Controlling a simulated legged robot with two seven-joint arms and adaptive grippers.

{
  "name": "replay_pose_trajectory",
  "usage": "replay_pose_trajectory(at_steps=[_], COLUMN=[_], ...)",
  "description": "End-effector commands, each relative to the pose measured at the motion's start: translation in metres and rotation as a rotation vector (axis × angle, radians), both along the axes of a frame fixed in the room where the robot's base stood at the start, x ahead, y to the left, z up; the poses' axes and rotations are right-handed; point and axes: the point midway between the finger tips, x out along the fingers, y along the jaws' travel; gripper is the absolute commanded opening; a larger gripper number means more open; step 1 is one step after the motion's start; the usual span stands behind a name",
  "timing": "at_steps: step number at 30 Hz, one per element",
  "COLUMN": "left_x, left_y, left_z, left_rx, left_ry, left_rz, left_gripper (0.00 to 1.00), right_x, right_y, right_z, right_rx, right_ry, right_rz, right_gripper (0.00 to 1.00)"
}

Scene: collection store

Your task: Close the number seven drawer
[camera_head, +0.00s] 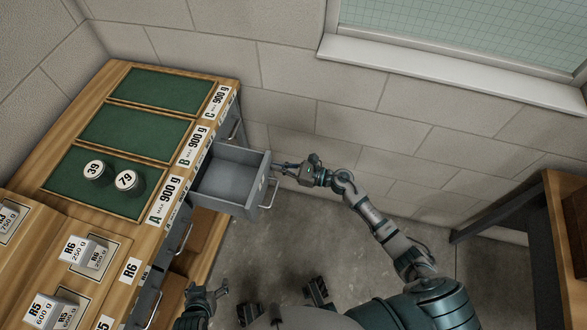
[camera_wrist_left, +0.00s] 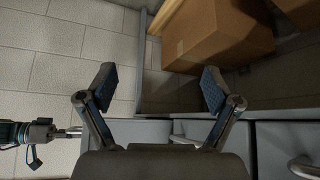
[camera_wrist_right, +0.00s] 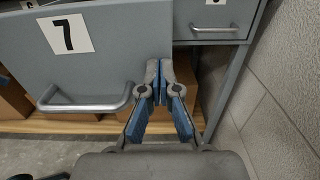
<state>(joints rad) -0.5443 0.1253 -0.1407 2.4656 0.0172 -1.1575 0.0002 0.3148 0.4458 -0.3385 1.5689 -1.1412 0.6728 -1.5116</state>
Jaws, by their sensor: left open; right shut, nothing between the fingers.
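The number seven drawer (camera_head: 232,184) is grey and stands pulled out and empty below the far end of the wooden counter. In the right wrist view its front carries a "7" label (camera_wrist_right: 67,35) and a metal bar handle (camera_wrist_right: 90,102). My right gripper (camera_head: 277,166) is shut and empty at the drawer front, near its far edge. In the right wrist view the closed fingertips (camera_wrist_right: 165,72) are just right of the handle's end; I cannot tell whether they touch the front. My left gripper (camera_head: 223,291) is open and empty, low beside the counter; its spread fingers also show in the left wrist view (camera_wrist_left: 158,85).
The counter (camera_head: 148,228) has green trays, two round weights (camera_head: 128,180) marked 39 and 79 and several labelled blocks. Another drawer (camera_wrist_right: 213,25) is shut beside drawer seven. A cardboard box (camera_wrist_left: 215,35) sits below. A wooden table (camera_head: 545,215) stands right; floor between is clear.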

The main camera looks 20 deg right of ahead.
Motion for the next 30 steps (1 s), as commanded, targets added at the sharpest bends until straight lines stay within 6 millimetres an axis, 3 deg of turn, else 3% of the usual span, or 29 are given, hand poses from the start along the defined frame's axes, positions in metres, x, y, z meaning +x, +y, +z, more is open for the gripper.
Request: replay_pose_trajectory(at_steps=[2, 9, 18, 24, 30], left_x=[0.016, 0.064, 0.095, 0.097, 0.098], left_y=[-0.007, -0.031, -0.045, -0.046, -0.050], left_z=[0.001, 0.035, 0.091, 0.114, 0.123], left_rx=[-0.022, -0.101, -0.214, -0.259, -0.270], left_ry=[-0.091, -0.424, -0.825, -0.976, -1.026], left_rz=[-0.004, -0.017, -0.023, -0.022, -0.023], left_gripper=[0.90, 0.90, 0.90, 0.90, 0.90], right_x=[0.014, 0.058, 0.100, 0.113, 0.118], right_y=[0.022, 0.084, 0.147, 0.171, 0.176], right_z=[-0.004, -0.005, -0.004, -0.002, 0.001], right_rx=[0.003, 0.009, 0.005, 0.002, 0.006], right_ry=[-0.001, 0.001, 0.002, 0.001, -0.002], right_rz=[0.005, 0.004, 0.002, 0.003, 0.003], right_gripper=[0.00, 0.00, 0.00, 0.00, 0.00])
